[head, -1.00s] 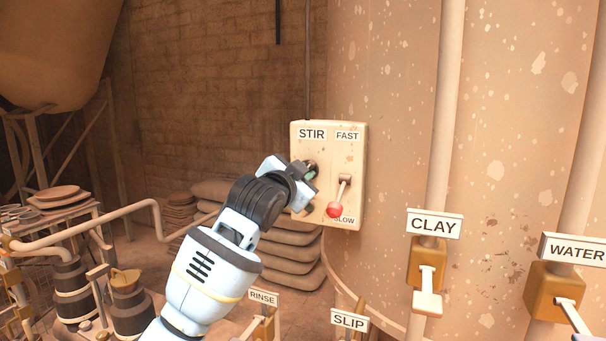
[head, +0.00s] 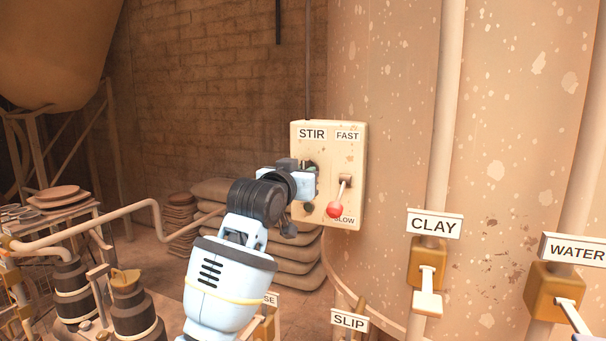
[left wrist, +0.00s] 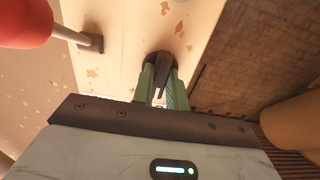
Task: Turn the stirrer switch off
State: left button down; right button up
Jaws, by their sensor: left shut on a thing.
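The stirrer box (head: 328,150), cream with STIR and FAST/SLOW labels, hangs on the big tank. My left gripper (head: 310,180) is at the box's left side under the STIR label, covering most of the switch there in the head view. In the left wrist view the green fingers (left wrist: 161,88) are shut on the dark stirrer switch (left wrist: 162,75), which comes out of a round dark mount. The red-knobbed speed lever (head: 335,209) points down toward SLOW, right of the gripper; its red knob also shows in the left wrist view (left wrist: 22,22). My right gripper is not in view.
Valves labelled CLAY (head: 427,265), WATER (head: 553,285) and SLIP (head: 349,322) stand right and below. Stacked sacks (head: 290,260) lie behind my left arm. Pots and a pipe (head: 100,232) are at the left.

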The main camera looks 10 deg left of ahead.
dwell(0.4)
pick_arm(q)
jog(key=c, duration=1.4)
grip_release()
jog(key=shift+s, duration=0.1)
jog(key=s+a, duration=0.1)
jog(key=s, duration=0.6)
jog(key=shift+s+a, duration=0.25)
jog(key=shift+f, duration=0.1)
